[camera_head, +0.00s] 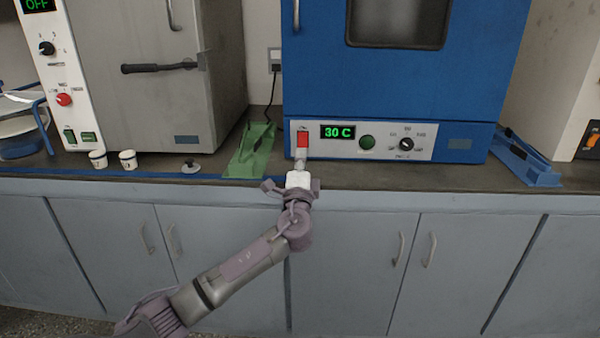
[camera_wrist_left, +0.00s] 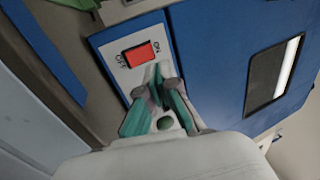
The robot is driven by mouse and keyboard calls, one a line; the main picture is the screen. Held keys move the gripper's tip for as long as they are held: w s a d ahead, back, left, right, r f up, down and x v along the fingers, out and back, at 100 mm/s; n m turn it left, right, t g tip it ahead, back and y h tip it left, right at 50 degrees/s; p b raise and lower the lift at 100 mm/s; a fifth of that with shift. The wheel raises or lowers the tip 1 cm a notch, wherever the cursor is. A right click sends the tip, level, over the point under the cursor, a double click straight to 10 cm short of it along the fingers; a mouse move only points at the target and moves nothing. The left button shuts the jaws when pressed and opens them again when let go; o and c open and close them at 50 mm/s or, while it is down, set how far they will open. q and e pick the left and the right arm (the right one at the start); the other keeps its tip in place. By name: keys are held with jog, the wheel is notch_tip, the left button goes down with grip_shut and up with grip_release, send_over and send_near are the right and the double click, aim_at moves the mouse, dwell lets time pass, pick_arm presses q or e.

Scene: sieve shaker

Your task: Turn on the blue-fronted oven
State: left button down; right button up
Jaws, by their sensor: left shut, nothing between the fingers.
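The blue-fronted oven (camera_head: 410,80) stands on the counter, and its blue front fills much of the left wrist view (camera_wrist_left: 215,50). Its white control panel has a red switch (camera_head: 302,139), a lit green display (camera_head: 338,132) reading 30 C, a green button (camera_head: 367,142) and a black dial (camera_head: 406,144). In the left wrist view the red switch (camera_wrist_left: 138,54) lies between OFF and ON lettering. My left gripper (camera_head: 300,166) is shut and empty, just below the switch in the head view. Its fingertips (camera_wrist_left: 157,80) are close to the switch; I cannot tell whether they touch. My right gripper is out of view.
A grey oven (camera_head: 150,75) with a display reading OFF stands at the left. Two small white cups (camera_head: 127,160) and a green item (camera_head: 250,150) are on the counter. A blue item (camera_head: 525,160) lies right of the blue oven. Closed cabinets (camera_head: 360,250) are below.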

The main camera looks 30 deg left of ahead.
pick_arm(q)
jog(key=s+d, duration=0.2)
jog(key=s, duration=0.1)
jog(key=s+d, duration=0.1)
jog(key=s, duration=0.1)
jog(key=shift+f, duration=0.15)
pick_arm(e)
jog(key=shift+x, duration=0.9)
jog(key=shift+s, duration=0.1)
pick_arm(q)
jog(key=shift+f, duration=0.1)
